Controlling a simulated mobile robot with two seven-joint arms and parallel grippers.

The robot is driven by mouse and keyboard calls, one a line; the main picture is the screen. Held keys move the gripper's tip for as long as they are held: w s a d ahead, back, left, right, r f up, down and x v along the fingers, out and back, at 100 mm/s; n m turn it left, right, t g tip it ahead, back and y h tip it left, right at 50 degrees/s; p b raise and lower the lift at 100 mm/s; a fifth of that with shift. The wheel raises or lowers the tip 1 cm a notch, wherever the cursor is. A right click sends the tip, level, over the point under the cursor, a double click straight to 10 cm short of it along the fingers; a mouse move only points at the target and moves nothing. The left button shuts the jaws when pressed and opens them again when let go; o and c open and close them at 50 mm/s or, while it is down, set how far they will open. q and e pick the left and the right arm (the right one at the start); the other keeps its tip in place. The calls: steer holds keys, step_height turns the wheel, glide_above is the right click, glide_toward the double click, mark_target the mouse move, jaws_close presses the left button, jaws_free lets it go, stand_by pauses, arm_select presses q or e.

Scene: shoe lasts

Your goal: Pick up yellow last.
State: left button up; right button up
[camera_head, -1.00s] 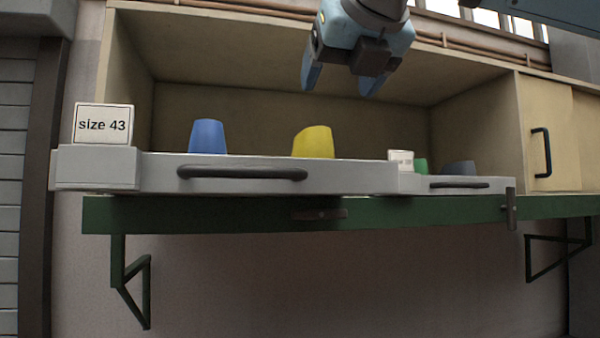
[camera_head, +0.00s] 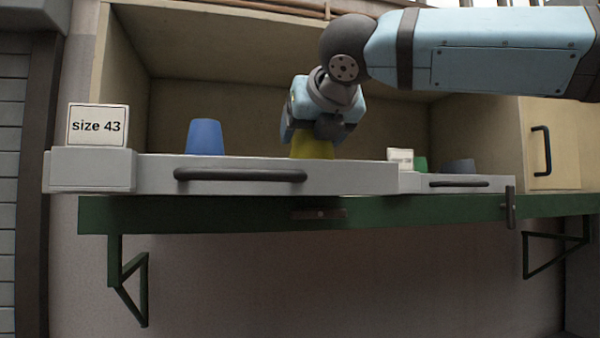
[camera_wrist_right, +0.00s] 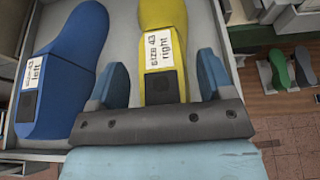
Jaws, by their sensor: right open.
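The yellow last (camera_head: 312,147) stands in the open drawer marked size 43 (camera_head: 100,126). In the head view its upper part is hidden behind my right gripper (camera_head: 315,140). In the right wrist view the yellow last (camera_wrist_right: 160,18) carries a label reading "size 43 right". My right gripper (camera_wrist_right: 160,85) is open there, with one blue finger on each side of the yellow last's near end. I cannot tell whether the fingers touch it. My left gripper is not in view.
A blue last (camera_head: 205,137), labelled "size 43 left" in the right wrist view (camera_wrist_right: 62,65), lies left of the yellow one, close to a finger. A smaller drawer at the right holds a green last (camera_head: 420,164) and a grey last (camera_head: 458,167).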

steer(key=shift+s, duration=0.1)
steer(key=shift+d, duration=0.1)
steer(key=c, duration=0.3)
jaws_close()
steer(key=shift+r, duration=0.1)
steer(key=shift+r, duration=0.1)
